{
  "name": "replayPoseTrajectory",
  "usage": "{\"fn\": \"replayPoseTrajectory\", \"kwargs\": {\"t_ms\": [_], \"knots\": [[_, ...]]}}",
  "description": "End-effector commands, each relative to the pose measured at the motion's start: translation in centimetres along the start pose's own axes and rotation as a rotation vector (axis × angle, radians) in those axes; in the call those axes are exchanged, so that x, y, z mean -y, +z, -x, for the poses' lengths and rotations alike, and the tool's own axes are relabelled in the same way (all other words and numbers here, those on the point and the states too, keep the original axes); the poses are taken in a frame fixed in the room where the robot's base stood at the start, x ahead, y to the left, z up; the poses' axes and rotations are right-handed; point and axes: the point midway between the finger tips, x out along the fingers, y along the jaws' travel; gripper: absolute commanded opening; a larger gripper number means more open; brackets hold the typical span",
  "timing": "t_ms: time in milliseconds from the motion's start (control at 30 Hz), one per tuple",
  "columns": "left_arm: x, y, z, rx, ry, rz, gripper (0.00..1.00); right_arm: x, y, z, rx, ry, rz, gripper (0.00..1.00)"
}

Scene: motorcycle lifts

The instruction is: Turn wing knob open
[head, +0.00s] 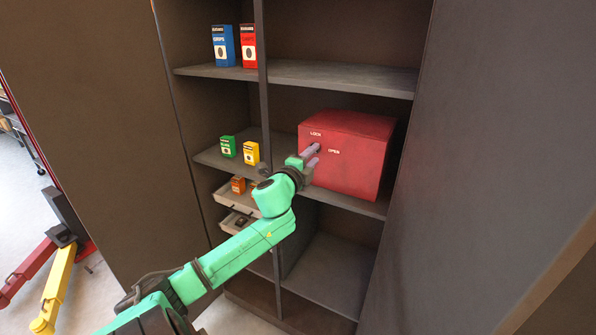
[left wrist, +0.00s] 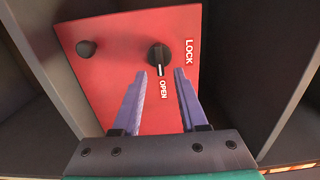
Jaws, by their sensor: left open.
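The red box (head: 352,155) sits on the cabinet's middle shelf, with LOCK and OPEN labels on its front. In the left wrist view the black wing knob (left wrist: 159,54) is on the red front face. Its white mark points down in the picture, toward the OPEN label (left wrist: 164,89); the LOCK label (left wrist: 189,51) is to its right. My left gripper (head: 312,155) is at the box's front face, and its fingers partly hide the knob area in the head view. In the left wrist view my left gripper (left wrist: 160,73) is open, its two fingertips apart, just below the knob. My right gripper is not in view.
A second round black knob (left wrist: 87,48) is on the red face. Shelf walls stand close on both sides. Small cartons (head: 228,147) and drawers (head: 236,196) are left of the divider (head: 263,90). The shelf below the box is bare.

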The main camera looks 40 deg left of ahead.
Motion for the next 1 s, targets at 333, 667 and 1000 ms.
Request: {"fn": "replayPoseTrajectory", "kwargs": {"t_ms": [333,667,1000], "knots": [[-0.3,0.0,7.8,-0.001,0.004,0.002,0.42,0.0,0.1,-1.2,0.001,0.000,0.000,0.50],[0.0,0.2,12.6,0.002,0.000,-0.001,0.42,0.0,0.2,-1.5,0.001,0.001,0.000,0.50],[0.0,0.2,12.6,0.002,0.000,-0.001,0.42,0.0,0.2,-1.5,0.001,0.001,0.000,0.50]]}}
